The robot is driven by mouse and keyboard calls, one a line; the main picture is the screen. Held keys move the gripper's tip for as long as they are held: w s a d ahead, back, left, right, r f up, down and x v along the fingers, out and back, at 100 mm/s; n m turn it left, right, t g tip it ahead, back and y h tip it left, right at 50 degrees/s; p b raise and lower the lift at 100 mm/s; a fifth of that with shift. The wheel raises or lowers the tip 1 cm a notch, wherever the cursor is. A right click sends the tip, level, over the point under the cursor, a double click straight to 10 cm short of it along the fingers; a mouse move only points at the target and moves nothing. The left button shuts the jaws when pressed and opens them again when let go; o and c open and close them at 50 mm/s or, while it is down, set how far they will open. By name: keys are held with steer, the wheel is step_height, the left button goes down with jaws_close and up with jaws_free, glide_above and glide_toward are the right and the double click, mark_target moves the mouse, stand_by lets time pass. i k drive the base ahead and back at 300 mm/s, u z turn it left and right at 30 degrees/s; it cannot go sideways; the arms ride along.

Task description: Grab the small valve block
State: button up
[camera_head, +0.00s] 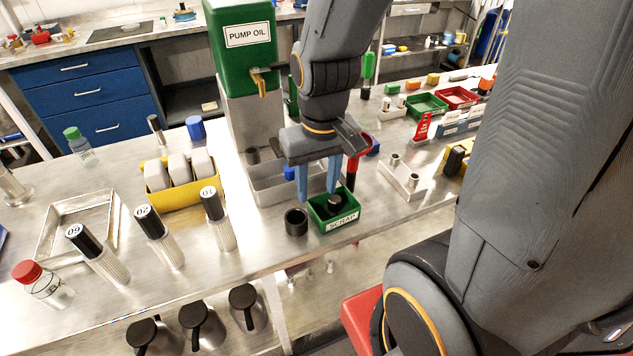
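I cannot tell for certain which thing is the small valve block. A pale block with two upright stubs (403,178) lies on the bench right of my gripper, and a smaller similar one (392,108) stands farther back. My gripper (320,189) points down with its two blue fingers apart and nothing visible between them. Its fingertips are at the back left edge of the green SCRAP bin (341,223) in the picture; their exact height is unclear. A dark round piece (335,203) lies in that bin.
A grey tray (268,193) sits behind my fingers, and a black cup (296,221) stands left of the bin. The PUMP OIL container (240,75) rises behind. Numbered bottles (217,219) line the left front. My arm hides part of the right bench.

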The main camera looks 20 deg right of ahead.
mark_target(409, 183)
steer(key=k, duration=0.5)
steer(key=u, duration=2.5)
steer(key=k, duration=1.45)
steer(key=z, duration=2.45)
steer(key=i, duration=0.5)
